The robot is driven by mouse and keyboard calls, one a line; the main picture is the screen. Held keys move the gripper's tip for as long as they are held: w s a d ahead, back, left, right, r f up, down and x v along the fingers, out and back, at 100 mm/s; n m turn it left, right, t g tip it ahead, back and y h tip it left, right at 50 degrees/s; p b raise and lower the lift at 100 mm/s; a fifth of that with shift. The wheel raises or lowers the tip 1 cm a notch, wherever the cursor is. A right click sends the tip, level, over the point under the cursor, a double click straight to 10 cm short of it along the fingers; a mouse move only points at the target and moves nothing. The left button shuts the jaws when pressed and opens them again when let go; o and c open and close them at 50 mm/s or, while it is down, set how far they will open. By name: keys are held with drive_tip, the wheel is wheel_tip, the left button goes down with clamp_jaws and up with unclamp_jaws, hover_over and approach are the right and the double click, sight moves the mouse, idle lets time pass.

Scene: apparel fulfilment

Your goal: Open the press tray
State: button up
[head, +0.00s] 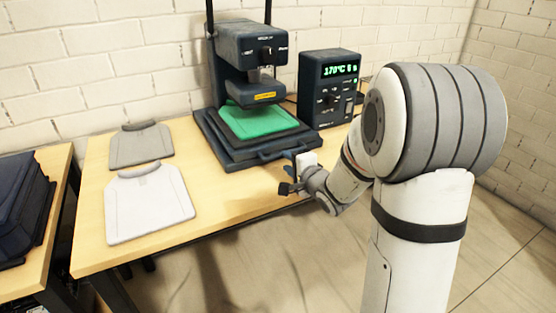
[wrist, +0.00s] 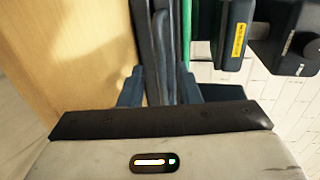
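The press tray (head: 232,154) is a dark slab at the base of the heat press (head: 245,52), with a green garment (head: 258,121) lying on it under the press head. Its dark bar handle (head: 280,153) sticks out at the front edge. My gripper (head: 287,179) is at the table's front edge, close by the handle. In the wrist view, the two fingers of my gripper (wrist: 160,92) are apart, and the handle (wrist: 163,45) runs up the picture between them. Whether a finger touches the handle cannot be told. The fingertips are partly hidden.
A control box (head: 329,88) reading 170°C stands right of the press. A grey shirt (head: 141,147) and a white shirt (head: 150,205) lie flat on the left of the wooden table (head: 225,203). Dark folded clothes (head: 22,205) lie on another table at left.

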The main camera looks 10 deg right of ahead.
sight(279, 156)
drive_tip(key=b+x, duration=0.1)
drive_tip(key=x, duration=0.6)
drive_tip(key=shift+c, duration=0.4)
clamp_jaws()
drive_tip(key=shift+s, duration=0.1)
